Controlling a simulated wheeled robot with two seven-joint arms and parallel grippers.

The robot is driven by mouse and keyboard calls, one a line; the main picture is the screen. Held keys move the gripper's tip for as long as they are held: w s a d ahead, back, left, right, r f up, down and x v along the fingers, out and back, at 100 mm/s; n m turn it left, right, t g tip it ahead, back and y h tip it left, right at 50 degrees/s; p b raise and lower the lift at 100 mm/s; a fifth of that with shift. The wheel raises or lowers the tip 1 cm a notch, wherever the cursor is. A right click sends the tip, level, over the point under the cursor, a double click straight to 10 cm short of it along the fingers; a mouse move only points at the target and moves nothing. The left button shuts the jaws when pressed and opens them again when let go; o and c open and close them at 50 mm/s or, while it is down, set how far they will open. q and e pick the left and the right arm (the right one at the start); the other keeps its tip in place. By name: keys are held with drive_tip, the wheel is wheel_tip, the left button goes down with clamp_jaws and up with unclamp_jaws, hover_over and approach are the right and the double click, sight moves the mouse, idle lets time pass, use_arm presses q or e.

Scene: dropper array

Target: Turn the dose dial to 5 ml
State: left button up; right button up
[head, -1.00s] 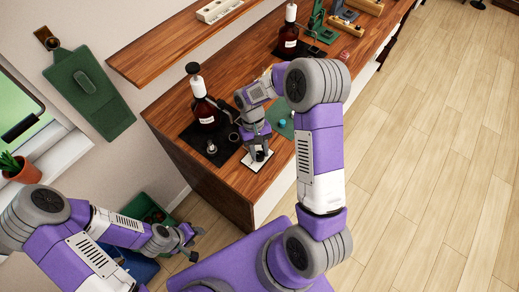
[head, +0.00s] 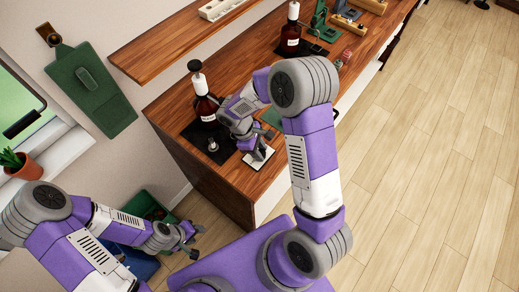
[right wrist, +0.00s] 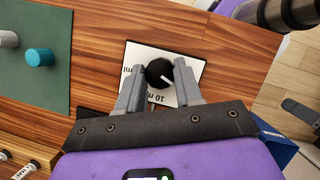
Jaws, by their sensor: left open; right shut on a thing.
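The dose dial (right wrist: 158,73) is a round black knob with a white pointer line, on a white card (right wrist: 196,66). In the right wrist view the line points towards the lower right. Upside-down print on the card reads "10 m", with "ml" to its left; other marks are hidden. My right gripper (right wrist: 160,76) is shut on the dial, one finger on either side of it. In the head view the card (head: 258,161) lies near the counter's front corner, under my right gripper (head: 252,147). My left gripper (head: 189,240) is open and empty, off the counter.
A brown bottle (head: 204,106) with a black top stands on a dark mat behind the dial, and another bottle (head: 291,35) stands farther along the counter. A green mat (right wrist: 35,85) with a teal-capped piece (right wrist: 40,57) lies beside the card. A plant pot (head: 22,168) is at the left.

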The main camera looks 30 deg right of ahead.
drive_tip(key=n+t, duration=0.1)
drive_tip(key=n, duration=0.3)
drive_tip(key=shift+s+h, duration=0.1)
drive_tip(key=shift+h, duration=0.2)
drive_tip(key=shift+a+n+t+b, duration=0.1)
drive_tip(key=shift+n+t+b, duration=0.2)
drive_tip(key=o, duration=1)
drive_tip(key=shift+r, duration=0.1)
drive_tip(key=p+v, duration=0.1)
drive_tip(key=v, duration=0.6)
drive_tip(key=shift+a+r, duration=0.15)
